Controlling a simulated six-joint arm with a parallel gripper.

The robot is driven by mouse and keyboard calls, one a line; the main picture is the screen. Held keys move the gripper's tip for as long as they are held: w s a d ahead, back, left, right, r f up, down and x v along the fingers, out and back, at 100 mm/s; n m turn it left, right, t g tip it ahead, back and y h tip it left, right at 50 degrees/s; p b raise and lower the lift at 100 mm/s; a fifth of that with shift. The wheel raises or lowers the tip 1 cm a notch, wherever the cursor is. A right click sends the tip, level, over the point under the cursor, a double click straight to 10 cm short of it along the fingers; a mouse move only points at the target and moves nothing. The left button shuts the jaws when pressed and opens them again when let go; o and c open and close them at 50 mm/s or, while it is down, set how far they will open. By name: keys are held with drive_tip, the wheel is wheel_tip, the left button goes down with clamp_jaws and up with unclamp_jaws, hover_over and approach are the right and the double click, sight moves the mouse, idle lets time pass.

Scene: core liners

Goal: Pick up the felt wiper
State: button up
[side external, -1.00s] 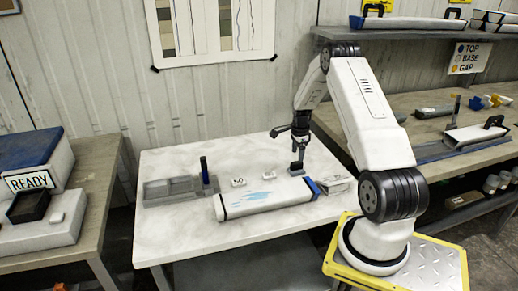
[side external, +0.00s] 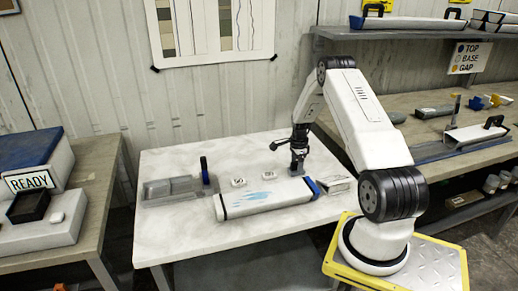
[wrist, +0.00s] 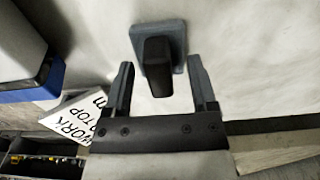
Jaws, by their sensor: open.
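The felt wiper (wrist: 172,28) is a grey-blue block with a dark upright handle, seen from above in the wrist view. It stands on the white worktop (side external: 180,230). My gripper (wrist: 161,64) is open, with one finger on each side of the handle and a gap visible on both sides. In the side view my gripper (side external: 299,152) points down behind the right end of the white core liner (side external: 262,199), and the wiper is mostly hidden by it.
The white liner has a blue end cap (wrist: 48,82) close to the wiper. A folded card (wrist: 72,118) stands beside it. A grey tray (side external: 172,192), a dark blue upright item (side external: 205,170) and two small pale pieces (side external: 238,182) lie to the left. The front of the worktop is clear.

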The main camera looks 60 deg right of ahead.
clamp_jaws()
drive_tip(key=shift+r, duration=0.1)
idle(0.4)
drive_tip(key=shift+r, duration=0.75)
drive_tip(key=s+a+r, duration=0.9)
drive_tip(key=a+r, duration=0.1)
drive_tip(key=r, duration=0.1)
drive_tip(key=shift+s+r, duration=0.15)
drive_tip(key=shift+s, duration=0.25)
